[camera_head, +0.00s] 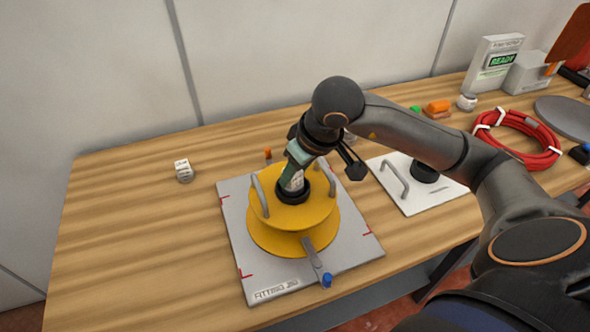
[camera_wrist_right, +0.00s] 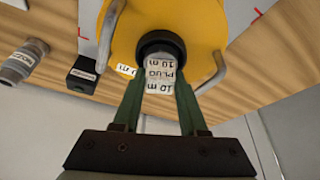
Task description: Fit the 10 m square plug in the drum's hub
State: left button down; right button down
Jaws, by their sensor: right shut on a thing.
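The yellow drum (camera_head: 265,232) stands on the grey fitting jig plate (camera_head: 232,205), its black hub ring (camera_head: 293,197) facing up. My right gripper (camera_head: 295,172) is over the hub, shut on the pale plug (camera_head: 295,182). In the right wrist view the plug (camera_wrist_right: 162,70) reads "PLUG 10 m" and sits between the green fingers (camera_wrist_right: 158,92). Its lower end is at the mouth of the black hub (camera_wrist_right: 163,42). I cannot tell how deep it is in the hub. My left gripper is not in view.
A small white-labelled part (camera_head: 183,172) stands at the left. A white panel with a handle (camera_head: 415,200) lies right of the jig. A red cable coil (camera_head: 516,160) and a READY box (camera_head: 497,62) are further right.

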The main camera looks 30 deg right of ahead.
jog(key=shift+f, duration=0.25)
jog(key=c, duration=0.7)
grip_release()
jog(key=shift+c, duration=0.2)
jog(key=p+v, duration=0.5)
jog(key=v, duration=0.6)
